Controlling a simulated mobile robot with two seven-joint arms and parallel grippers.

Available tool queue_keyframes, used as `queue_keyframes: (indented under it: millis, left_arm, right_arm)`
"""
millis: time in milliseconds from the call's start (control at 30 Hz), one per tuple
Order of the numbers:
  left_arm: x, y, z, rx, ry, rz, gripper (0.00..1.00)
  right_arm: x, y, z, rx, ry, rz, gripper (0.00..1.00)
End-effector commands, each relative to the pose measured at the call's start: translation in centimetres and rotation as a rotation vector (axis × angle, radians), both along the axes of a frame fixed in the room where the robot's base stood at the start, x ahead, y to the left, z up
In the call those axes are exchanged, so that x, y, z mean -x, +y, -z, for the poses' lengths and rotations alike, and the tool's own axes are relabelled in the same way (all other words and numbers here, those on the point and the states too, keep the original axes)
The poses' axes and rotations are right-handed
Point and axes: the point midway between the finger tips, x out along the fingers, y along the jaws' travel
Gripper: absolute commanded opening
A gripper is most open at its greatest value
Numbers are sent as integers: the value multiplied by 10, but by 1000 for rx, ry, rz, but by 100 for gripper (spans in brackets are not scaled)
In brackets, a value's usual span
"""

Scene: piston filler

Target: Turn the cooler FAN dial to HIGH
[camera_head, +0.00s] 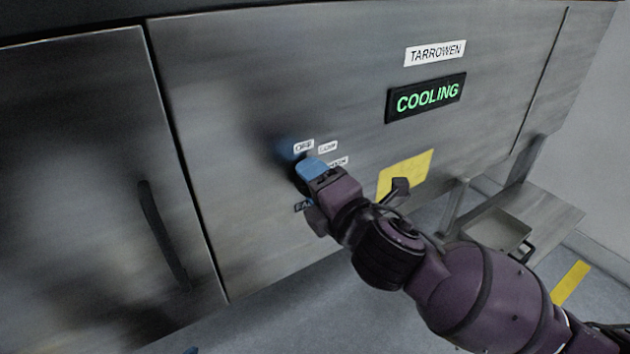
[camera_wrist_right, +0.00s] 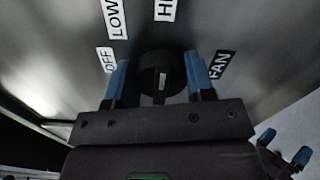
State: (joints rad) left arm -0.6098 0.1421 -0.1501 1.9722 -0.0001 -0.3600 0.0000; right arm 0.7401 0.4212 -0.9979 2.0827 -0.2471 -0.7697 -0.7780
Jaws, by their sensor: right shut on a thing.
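The FAN dial (camera_wrist_right: 158,72) is a round black knob on the steel cooler front (camera_head: 250,80), with a small white mark on its lower part in the wrist view. My right gripper (camera_wrist_right: 158,78) is shut on it, one blue finger on each side. In the head view my right gripper (camera_head: 307,168) covers most of the dial. Around the dial are the labels OFF (camera_wrist_right: 106,60), LOW (camera_wrist_right: 115,18), a partly cut-off HIGH (camera_wrist_right: 165,10) and FAN (camera_wrist_right: 220,66). I cannot tell exactly which label the dial points to. My left gripper (camera_wrist_right: 285,148) shows small at the wrist view's lower right, its blue fingertips apart.
A green COOLING display (camera_head: 427,97) and a TARROWEN plate (camera_head: 435,53) are higher on the panel. A yellow label (camera_head: 405,174) lies right of the dial. A vertical door handle (camera_head: 162,232) is at the left. A metal tray (camera_head: 490,232) stands at the right.

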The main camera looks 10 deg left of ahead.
Motion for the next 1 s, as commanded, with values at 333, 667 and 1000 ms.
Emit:
queue_keyframes:
  millis: [333, 667, 1000]
  left_arm:
    - [0, 0, 0, 0, 0, 0, 94]
    - [0, 0, 2, 0, 0, 0, 94]
    - [-2, -1, 7, 1, -6, 0, 94]
  right_arm:
    - [0, 0, 0, 0, 2, -1, 75]
    - [12, -12, 1, 1, 1, 0, 75]
    - [54, -55, 2, 0, 3, 0, 75]
